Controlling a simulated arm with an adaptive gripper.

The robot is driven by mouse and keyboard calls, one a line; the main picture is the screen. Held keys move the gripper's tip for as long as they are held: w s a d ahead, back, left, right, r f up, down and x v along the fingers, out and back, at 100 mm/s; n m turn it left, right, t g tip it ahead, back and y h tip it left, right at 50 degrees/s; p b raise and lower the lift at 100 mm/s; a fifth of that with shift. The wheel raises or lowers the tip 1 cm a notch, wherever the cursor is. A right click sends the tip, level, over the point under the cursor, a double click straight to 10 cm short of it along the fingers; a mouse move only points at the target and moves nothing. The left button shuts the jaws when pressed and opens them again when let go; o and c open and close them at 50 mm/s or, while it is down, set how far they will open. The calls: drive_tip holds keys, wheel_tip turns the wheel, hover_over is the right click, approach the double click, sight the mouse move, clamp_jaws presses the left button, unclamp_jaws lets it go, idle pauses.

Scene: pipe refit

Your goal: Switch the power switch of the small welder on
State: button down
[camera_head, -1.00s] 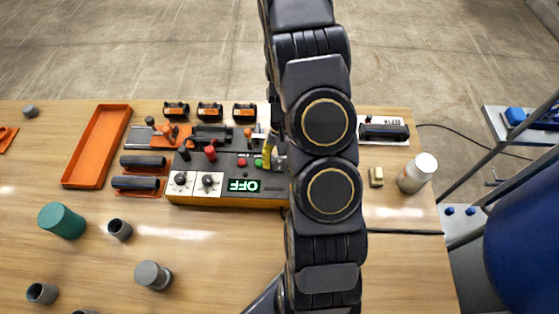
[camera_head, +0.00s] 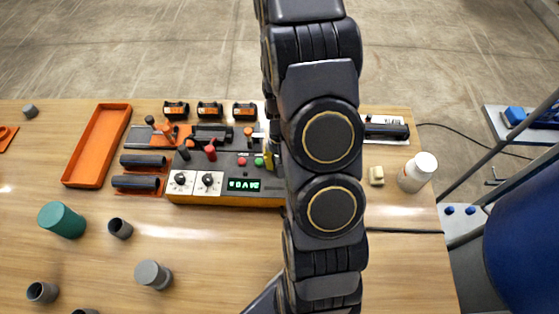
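The small welder (camera_head: 219,198) appears to be the low box with an orange base and grey top in the middle of the table. My dark arm crosses the picture from top to bottom and covers the welder's right end. I cannot make out a power switch. My gripper is hidden behind the arm, so its fingers do not show.
An orange tray (camera_head: 73,180), black pipes (camera_head: 136,182), a green cylinder (camera_head: 61,220) and several grey fittings (camera_head: 153,274) lie to the left. Three black-and-orange blocks (camera_head: 210,111) stand behind the welder. A white bottle (camera_head: 417,172) and beige block (camera_head: 376,176) stand to the right.

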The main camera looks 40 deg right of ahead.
drive_tip(key=shift+s, duration=0.1)
drive_tip(key=c, duration=1.1)
unclamp_jaws()
drive_tip(key=shift+r, duration=0.45)
drive_tip(key=shift+w+d+r, duration=0.15)
drive_tip(key=shift+r, duration=1.7)
drive_tip(key=shift+w+d+r, duration=0.1)
drive_tip(key=shift+w+r, duration=0.05)
drive_tip(key=shift+r, duration=1.65)
drive_tip(key=shift+w+d+r, duration=0.15)
drive_tip(key=shift+r, duration=1.7)
